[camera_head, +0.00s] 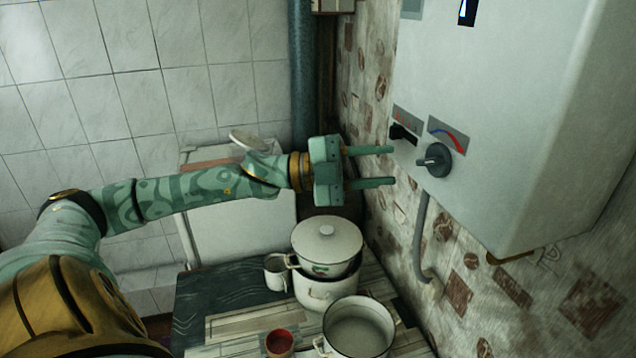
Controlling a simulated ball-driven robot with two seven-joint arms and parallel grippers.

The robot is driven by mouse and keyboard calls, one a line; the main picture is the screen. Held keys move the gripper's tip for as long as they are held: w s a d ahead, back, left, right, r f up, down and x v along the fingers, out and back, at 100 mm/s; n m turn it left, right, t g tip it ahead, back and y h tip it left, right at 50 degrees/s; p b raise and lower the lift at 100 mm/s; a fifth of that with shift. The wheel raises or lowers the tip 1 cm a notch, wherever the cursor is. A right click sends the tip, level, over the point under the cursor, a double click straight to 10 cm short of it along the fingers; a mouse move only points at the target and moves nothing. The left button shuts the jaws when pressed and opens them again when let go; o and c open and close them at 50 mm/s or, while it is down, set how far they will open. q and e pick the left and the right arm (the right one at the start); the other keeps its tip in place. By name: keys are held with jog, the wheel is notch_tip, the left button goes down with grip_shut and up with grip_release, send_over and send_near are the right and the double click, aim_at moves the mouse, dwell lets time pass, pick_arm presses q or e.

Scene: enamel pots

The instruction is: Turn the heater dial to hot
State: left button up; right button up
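The white water heater (520,120) hangs on the wall at the right. Its round dark grey dial (435,160) sits low on the front, beside a plate with a blue-to-red arc (450,132). A black slider or switch (402,133) is just left of the dial. My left gripper (387,166) comes in from the left with its two green fingers spread apart and nothing between them. Its fingertips point at the heater and lie just left of the dial in the picture, with a visible gap. My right gripper is not in view.
Below stands a wooden table (235,325) with a lidded enamel pot (327,245) stacked on another pot (318,292), an open pot (358,328), a mug (275,272) and a red-filled cup (279,343). A grey pipe (421,240) runs down from the heater.

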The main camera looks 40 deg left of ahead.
pick_arm(q)
jog(key=p+v, duration=0.1)
jog(key=v, duration=0.9)
dwell(0.6)
